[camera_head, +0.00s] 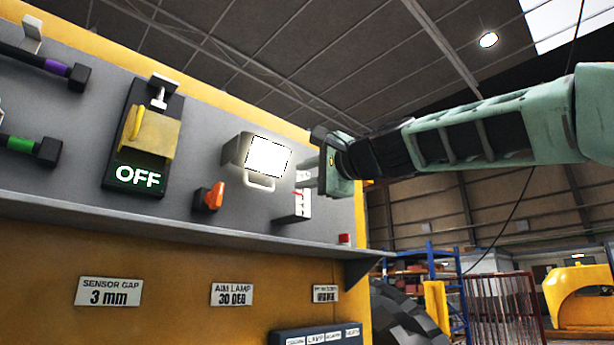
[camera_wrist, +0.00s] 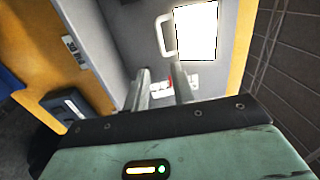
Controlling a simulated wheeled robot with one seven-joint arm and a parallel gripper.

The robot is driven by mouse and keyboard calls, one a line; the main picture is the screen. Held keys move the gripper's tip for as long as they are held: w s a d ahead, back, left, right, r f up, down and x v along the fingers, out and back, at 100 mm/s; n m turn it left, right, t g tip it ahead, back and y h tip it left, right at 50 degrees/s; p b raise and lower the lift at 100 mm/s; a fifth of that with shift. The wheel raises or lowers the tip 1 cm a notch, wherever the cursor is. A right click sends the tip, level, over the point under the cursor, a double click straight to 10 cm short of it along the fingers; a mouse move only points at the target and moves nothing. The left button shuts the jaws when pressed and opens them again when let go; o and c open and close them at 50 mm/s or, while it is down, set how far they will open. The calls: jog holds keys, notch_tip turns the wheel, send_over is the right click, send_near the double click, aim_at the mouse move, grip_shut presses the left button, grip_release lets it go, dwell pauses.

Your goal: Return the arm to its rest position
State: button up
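My arm (camera_head: 500,130) reaches in from the right in the head view, its green and black links stretched toward the grey panel (camera_head: 70,110). My gripper (camera_head: 308,178) is at the panel's right end, close to a small white device with red on it (camera_head: 292,207). In the wrist view the two fingers of my gripper (camera_wrist: 161,78) stand apart, pointing at the panel. A white label with red marks (camera_wrist: 178,82) shows partly behind them. I see nothing held between the fingers. I cannot tell whether a finger touches the white device.
A lit lamp (camera_head: 267,157) with a handle is just left of my gripper. An orange knob (camera_head: 210,197) and an OFF switch (camera_head: 140,150) are farther left. A shelf ledge (camera_head: 180,229) juts out below. Open air lies beneath my arm, with blue racking (camera_head: 430,275) far behind.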

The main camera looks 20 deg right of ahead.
dwell(0.3)
jog(key=s+a+f+n+g, duration=0.25)
jog(key=a+f+n, duration=0.2)
jog(key=f, duration=0.75)
jog(key=s+a+f+n+g, duration=0.1)
jog(key=a+f+n+g, duration=0.4)
jog(key=f, duration=0.6)
jog(key=s+a+f+n+g, duration=0.1)
jog(key=s+a+f+g, duration=0.15)
jog(key=a+f, duration=0.65)
jog(key=s+d+f+n+g+h, duration=0.1)
jog(key=s+d+f+n+g, duration=0.1)
jog(key=s+f, duration=0.5)
jog(key=s+d+f+n+g+h, duration=0.2)
jog(key=s+f+n, duration=0.3)
jog(key=s+f, duration=0.3)
jog(key=s+d+f+n+g+h, duration=0.2)
jog(key=s+d+f+n+g, duration=0.2)
jog(key=s+f, duration=0.4)
notch_tip(320, 180, down, 5)
jog(key=shift+s+r, duration=0.1)
jog(key=shift+s, duration=0.1)
